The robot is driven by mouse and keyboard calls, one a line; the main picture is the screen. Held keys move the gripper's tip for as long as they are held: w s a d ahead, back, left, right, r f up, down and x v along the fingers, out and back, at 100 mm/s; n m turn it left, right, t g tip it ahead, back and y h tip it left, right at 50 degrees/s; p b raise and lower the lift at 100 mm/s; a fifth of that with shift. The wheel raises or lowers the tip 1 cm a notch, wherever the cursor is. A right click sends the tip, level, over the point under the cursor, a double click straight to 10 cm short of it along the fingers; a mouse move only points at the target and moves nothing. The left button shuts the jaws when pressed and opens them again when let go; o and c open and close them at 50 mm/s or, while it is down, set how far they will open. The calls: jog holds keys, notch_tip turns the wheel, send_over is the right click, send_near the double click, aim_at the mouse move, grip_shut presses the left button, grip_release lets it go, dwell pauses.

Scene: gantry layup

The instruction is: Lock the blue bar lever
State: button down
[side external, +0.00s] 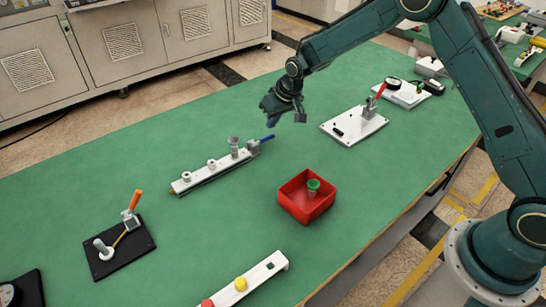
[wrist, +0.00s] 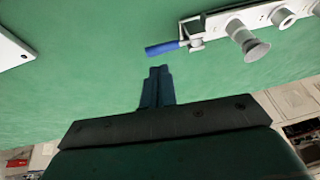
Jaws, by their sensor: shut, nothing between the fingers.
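The blue lever (side external: 266,138) sticks out from the right end of a long white bar fixture (side external: 205,178) that carries several grey fittings. In the wrist view the blue lever (wrist: 162,48) lies just beyond the fingertips, joined to a small grey bracket at the end of the bar (wrist: 222,22). My gripper (side external: 300,117) hangs above the table to the right of the lever, apart from it. In the wrist view my gripper's fingers (wrist: 158,72) are together with nothing between them.
A red bin (side external: 290,203) holding a green-topped part stands in front of the bar. A white plate with a red lever (side external: 354,125) lies to the right. A black plate with an orange-handled lever (side external: 120,250) is at the left front. Green table between them is clear.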

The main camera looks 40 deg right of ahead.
jog(key=d+v, duration=0.1)
jog(key=v, duration=1.2)
jog(key=shift+w+d, duration=0.25)
jog(key=shift+d, duration=0.1)
